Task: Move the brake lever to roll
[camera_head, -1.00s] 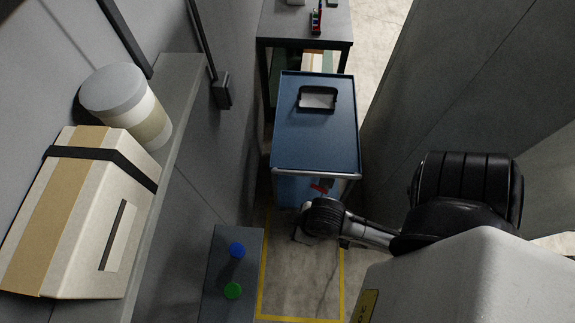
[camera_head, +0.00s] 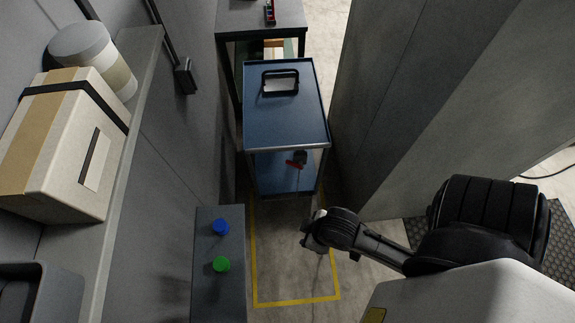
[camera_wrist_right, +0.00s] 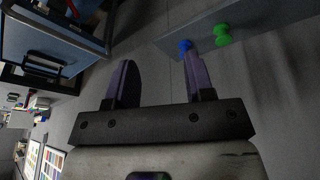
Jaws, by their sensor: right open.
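A blue two-level cart (camera_head: 285,115) stands in the aisle. A small red lever (camera_head: 296,164) with a dark block beside it shows at the cart's near end, below the top tray. Its setting cannot be read. A bit of red, likely the same lever, shows at the top left of the right wrist view (camera_wrist_right: 72,8). My right gripper (camera_head: 314,243) is in front of the cart, apart from it and from the lever. In the right wrist view my right gripper (camera_wrist_right: 159,72) has its two fingers spread with nothing between them. My left gripper is not in view.
A grey ledge with a blue knob (camera_head: 220,227) and a green knob (camera_head: 221,264) is left of my right gripper. A dark table (camera_head: 290,15) stands behind the cart. Grey walls close both sides.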

